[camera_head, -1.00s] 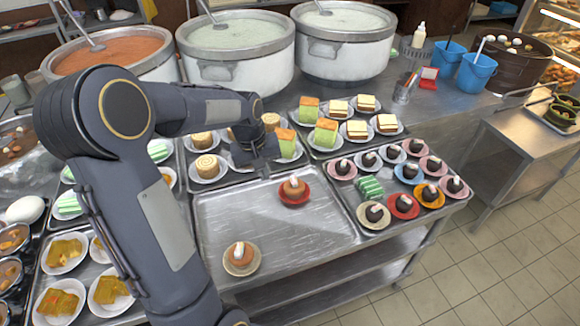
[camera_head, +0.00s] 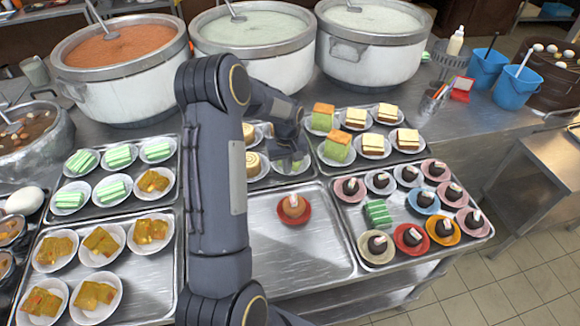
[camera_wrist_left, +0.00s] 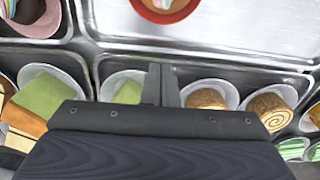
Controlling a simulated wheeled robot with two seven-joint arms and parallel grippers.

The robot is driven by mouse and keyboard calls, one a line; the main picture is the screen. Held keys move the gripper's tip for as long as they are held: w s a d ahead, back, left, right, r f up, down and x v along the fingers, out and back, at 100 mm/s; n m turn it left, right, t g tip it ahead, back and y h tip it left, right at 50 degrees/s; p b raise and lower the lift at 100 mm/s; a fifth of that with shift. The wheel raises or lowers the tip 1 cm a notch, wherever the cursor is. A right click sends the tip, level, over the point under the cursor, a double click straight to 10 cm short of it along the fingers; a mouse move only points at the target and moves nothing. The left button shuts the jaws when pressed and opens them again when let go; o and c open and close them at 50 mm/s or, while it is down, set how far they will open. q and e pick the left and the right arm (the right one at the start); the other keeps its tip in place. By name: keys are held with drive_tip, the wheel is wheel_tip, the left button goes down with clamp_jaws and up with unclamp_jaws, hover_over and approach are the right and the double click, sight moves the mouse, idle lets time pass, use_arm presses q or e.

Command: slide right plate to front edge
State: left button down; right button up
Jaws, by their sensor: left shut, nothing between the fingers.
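The right plate is a small red plate (camera_head: 294,209) with a brown cake on it, in the back part of the large metal tray (camera_head: 320,250). Its edge also shows at the top of the left wrist view (camera_wrist_left: 165,8). My left gripper (camera_head: 291,162) is behind the red plate, over the front of the back tray of cakes, and apart from the plate. Its narrow fingers (camera_wrist_left: 160,72) are together and empty, pointing toward the large tray. My left arm hides the left part of that tray; the second brown-cake plate is not visible now. My right gripper is not in view.
A tray of small dark cakes (camera_head: 345,222) on coloured plates adjoins at the right. Green and layered cakes (camera_head: 339,147) stand behind. Plates of yellow pastries (camera_head: 102,240) lie at the left. Large pots (camera_head: 253,55) line the back. The tray before the red plate is clear.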

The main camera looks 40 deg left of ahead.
sight(297, 212)
use_arm(q)
wheel_tip(297, 212, down, 7)
drive_tip(key=b, duration=0.3)
drive_tip(key=shift+r, duration=0.2)
drive_tip(key=shift+s+d+r+p, duration=0.1)
drive_tip(key=shift+s+d+p, duration=0.1)
drive_tip(key=shift+s+d, duration=0.35)
drive_tip(key=shift+s+d+r+p, duration=0.1)
drive_tip(key=shift+s+d+p, duration=0.2)
drive_tip(key=shift+d, duration=0.4)
drive_tip(key=shift+s+d, duration=0.3)
drive_tip(key=shift+s, duration=0.05)
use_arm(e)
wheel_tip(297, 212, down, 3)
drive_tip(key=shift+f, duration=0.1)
